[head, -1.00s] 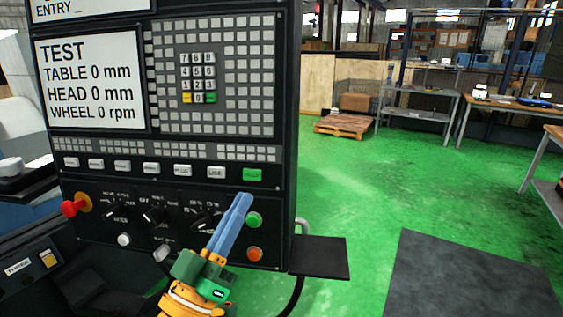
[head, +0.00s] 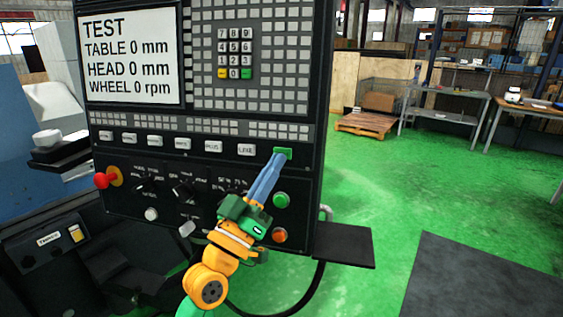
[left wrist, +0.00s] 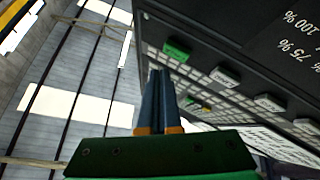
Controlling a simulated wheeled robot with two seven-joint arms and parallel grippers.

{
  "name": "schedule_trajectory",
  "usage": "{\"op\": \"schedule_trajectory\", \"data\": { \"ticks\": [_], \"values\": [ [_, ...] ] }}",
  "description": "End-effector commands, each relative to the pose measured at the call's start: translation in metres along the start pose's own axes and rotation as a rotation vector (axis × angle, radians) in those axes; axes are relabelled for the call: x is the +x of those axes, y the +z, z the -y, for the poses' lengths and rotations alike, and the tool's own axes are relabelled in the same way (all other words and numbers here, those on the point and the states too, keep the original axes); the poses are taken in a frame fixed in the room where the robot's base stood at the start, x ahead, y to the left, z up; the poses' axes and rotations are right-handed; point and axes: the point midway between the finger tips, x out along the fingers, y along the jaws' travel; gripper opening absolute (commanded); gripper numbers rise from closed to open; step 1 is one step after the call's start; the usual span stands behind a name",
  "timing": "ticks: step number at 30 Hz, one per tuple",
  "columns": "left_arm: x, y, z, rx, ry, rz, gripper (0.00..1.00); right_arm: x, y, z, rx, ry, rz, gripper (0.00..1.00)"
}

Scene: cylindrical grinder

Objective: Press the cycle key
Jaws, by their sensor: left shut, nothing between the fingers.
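The control panel (head: 205,176) carries a row of lettered keys. The green key (head: 283,152) at the right end of that row is the likely cycle key, but its lettering is not legible. My left gripper (head: 279,160) is shut and empty, its blue fingers pointing up at this key. In the head view the fingertips overlap the key's lower part. In the left wrist view the green key (left wrist: 177,50) appears just beyond and right of the fingertips (left wrist: 160,72). I cannot tell whether they touch. My right gripper is not in view.
A white key (head: 246,149) sits left of the green key. Below are a green round button (head: 281,200), an orange one (head: 279,235) and rotary knobs. A red emergency knob (head: 102,181) juts out at left. A dark shelf (head: 345,246) sticks out at lower right.

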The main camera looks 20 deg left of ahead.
Motion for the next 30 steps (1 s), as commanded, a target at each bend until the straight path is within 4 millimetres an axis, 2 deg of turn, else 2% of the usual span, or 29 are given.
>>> {"op": "schedule_trajectory", "data": {
  "ticks": [7,30],
  "values": [
    [0.0075,0.0051,0.0053,0.001,0.000,0.000,0.00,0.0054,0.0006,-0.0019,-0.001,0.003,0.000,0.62],
    [0.0075,0.0048,0.0052,0.001,0.000,0.000,0.00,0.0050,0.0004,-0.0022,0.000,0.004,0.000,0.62]
  ]
}}
